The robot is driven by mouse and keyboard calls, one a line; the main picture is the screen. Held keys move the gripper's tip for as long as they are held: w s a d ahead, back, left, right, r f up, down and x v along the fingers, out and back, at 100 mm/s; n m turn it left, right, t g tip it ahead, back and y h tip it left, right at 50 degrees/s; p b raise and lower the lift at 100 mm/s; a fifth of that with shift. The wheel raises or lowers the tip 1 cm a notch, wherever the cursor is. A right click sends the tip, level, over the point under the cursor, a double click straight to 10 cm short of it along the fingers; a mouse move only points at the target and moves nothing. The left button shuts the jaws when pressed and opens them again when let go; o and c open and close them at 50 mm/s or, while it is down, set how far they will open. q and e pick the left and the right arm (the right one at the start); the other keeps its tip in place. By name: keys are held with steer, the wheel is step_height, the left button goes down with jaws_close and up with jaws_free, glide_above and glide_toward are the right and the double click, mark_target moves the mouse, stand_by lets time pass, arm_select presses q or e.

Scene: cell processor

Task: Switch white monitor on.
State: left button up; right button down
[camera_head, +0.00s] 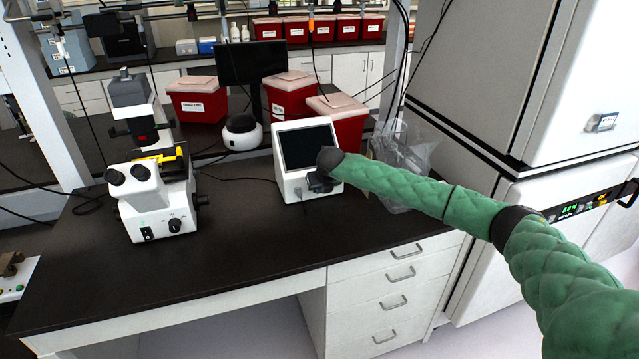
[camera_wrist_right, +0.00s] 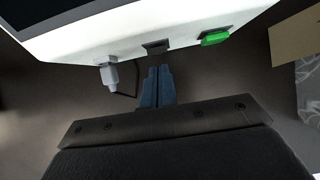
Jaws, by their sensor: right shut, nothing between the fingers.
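The white monitor (camera_head: 289,186) stands on the dark bench with its screen (camera_head: 305,148) dark in the head view. In the right wrist view its white lower face (camera_wrist_right: 180,22) carries a dark socket (camera_wrist_right: 156,47), a plugged-in grey connector (camera_wrist_right: 109,73) and a green switch-like part (camera_wrist_right: 215,37). My right gripper (camera_head: 316,184) is at the monitor's lower front right, partly hiding it. In the wrist view my right gripper (camera_wrist_right: 160,70) is shut and empty, its tips just below the dark socket and left of the green part. I cannot tell whether they touch. My left gripper is out of view.
A white microscope (camera_head: 148,205) stands to the left on the bench. Red bins (camera_head: 290,97) and a clear plastic bag (camera_head: 405,150) stand behind and beside the monitor. A tall white cabinet (camera_head: 500,245) is at the right. The bench front (camera_head: 190,280) is clear.

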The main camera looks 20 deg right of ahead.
steer(key=shift+w+r, duration=0.1)
steer(key=shift+w, duration=0.3)
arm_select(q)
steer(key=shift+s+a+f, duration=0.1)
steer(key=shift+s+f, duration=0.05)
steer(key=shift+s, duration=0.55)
arm_select(e)
steer(key=shift+w, duration=0.15)
steer(key=shift+w+r+g+b, duration=0.25)
steer(key=shift+g+b, duration=0.15)
steer(key=shift+b, duration=0.15)
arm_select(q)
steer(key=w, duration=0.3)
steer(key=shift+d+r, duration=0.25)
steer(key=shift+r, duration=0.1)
arm_select(e)
steer(key=shift+f, duration=0.1)
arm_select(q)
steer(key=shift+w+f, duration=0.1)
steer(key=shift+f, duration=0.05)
arm_select(e)
steer(key=shift+r, duration=0.85)
